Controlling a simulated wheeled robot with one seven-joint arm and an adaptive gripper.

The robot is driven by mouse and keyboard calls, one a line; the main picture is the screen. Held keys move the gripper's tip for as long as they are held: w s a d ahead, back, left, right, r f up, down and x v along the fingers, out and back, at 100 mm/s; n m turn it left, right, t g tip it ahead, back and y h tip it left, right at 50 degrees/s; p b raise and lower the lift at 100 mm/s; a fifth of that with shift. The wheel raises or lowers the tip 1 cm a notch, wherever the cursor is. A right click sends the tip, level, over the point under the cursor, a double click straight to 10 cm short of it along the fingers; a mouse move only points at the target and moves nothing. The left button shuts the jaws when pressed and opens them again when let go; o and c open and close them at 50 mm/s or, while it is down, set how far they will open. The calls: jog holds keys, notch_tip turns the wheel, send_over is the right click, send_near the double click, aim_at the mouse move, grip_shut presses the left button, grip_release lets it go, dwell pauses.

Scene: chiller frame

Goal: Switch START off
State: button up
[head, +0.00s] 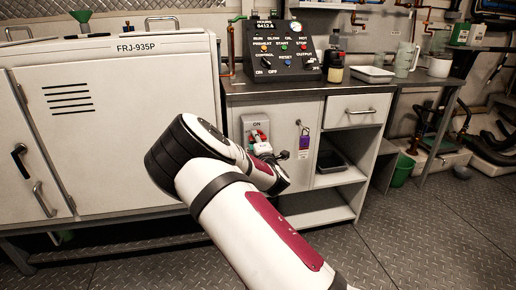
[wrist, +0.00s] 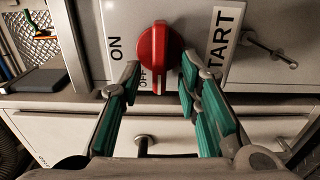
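The START switch is a red rotary knob (wrist: 153,57) on a pale plate in the wrist view. ON is printed to its left and START to its right. OFF is printed by its lower left and is partly covered. The knob's grip bar stands upright in that picture. In the head view the switch plate (head: 256,124) is on the front of the cabinet under the bench, partly hidden by my arm. My gripper (wrist: 160,68) is open, with one green-padded finger on each side of the knob's lower part. I cannot tell whether either finger touches it.
A control box (head: 280,52) with several knobs stands on the steel bench (head: 350,80). A purple tag (head: 304,142) hangs on the cabinet door right of the switch. The large white chiller cabinet (head: 120,130) stands at left. Open floor (head: 430,240) lies at right.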

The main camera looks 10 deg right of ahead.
jog(key=s, duration=1.1)
jog(key=shift+s, duration=0.3)
jog(key=s+d+m+g+h, duration=0.3)
jog(key=s+d+m+g, duration=0.3)
jog(key=s+m+g, duration=0.45)
jog(key=s+a+r+m+g+y, duration=0.1)
jog(key=s+a+r+m+g, duration=0.2)
jog(key=s, duration=1.1)
jog(key=s+r+m+g+y, duration=0.1)
jog(key=s+r+m+g, duration=0.2)
jog(key=s, duration=1.1)
jog(key=s+a+r+m+g+y, duration=0.15)
jog(key=s+r, duration=0.35)
jog(key=s, duration=1)
notch_tip(320, 180, up, 33)
jog(key=t+p, duration=0.4)
jog(key=p, duration=2.7)
jog(key=shift+w+d, duration=0.15)
jog(key=shift+w, duration=0.3)
